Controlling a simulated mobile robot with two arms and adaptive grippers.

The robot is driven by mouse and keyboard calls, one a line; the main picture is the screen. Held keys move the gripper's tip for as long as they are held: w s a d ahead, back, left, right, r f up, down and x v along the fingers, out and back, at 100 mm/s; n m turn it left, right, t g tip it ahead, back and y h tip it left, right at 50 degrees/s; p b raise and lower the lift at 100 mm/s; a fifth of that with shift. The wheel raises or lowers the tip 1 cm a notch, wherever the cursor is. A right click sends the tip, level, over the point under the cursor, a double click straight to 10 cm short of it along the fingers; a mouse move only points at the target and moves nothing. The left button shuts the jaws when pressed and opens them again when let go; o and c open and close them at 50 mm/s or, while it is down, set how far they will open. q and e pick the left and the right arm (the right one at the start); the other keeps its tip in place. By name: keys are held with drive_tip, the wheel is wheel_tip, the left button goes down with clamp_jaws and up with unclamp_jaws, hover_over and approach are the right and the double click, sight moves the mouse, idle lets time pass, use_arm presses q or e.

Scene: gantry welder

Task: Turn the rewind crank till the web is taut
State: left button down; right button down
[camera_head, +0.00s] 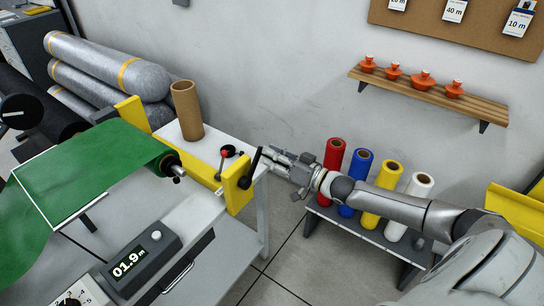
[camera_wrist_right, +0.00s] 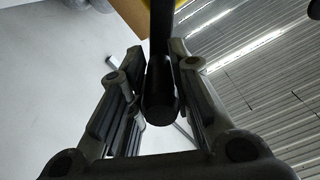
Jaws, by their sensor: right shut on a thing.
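The green web (camera_head: 95,170) runs flat across the machine to a green roll at the yellow end plate (camera_head: 238,190). At the far left the web bends down over a pale edge and hangs lower. The rewind crank (camera_head: 251,165) is a black arm at the outer side of that plate. My right gripper (camera_head: 270,158) reaches in from the right and is shut on the crank's handle. In the right wrist view the black handle (camera_wrist_right: 159,100) stands between both fingers. My left gripper is in neither view.
A red-knobbed lever (camera_head: 228,151) and a cardboard core (camera_head: 186,110) stand close behind the crank. A display box (camera_head: 138,262) reads 01.9 m. Coloured rolls (camera_head: 361,180) stand on a low bench beneath my right arm. A shelf with orange items (camera_head: 422,80) is on the wall.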

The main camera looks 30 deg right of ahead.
drive_tip(key=shift+d+f, duration=0.2)
drive_tip(key=shift+d, duration=0.15)
drive_tip(key=c, duration=1.4)
unclamp_jaws()
drive_tip(key=shift+o, duration=0.6)
drive_tip(key=shift+w, duration=0.1)
drive_tip(key=shift+w+d+f, duration=0.1)
drive_tip(key=shift+d+f, duration=0.1)
drive_tip(key=shift+s+a+r, duration=0.15)
drive_tip(key=shift+s, duration=0.2)
drive_tip(key=v, duration=1.1)
drive_tip(key=shift+s+d, duration=0.25)
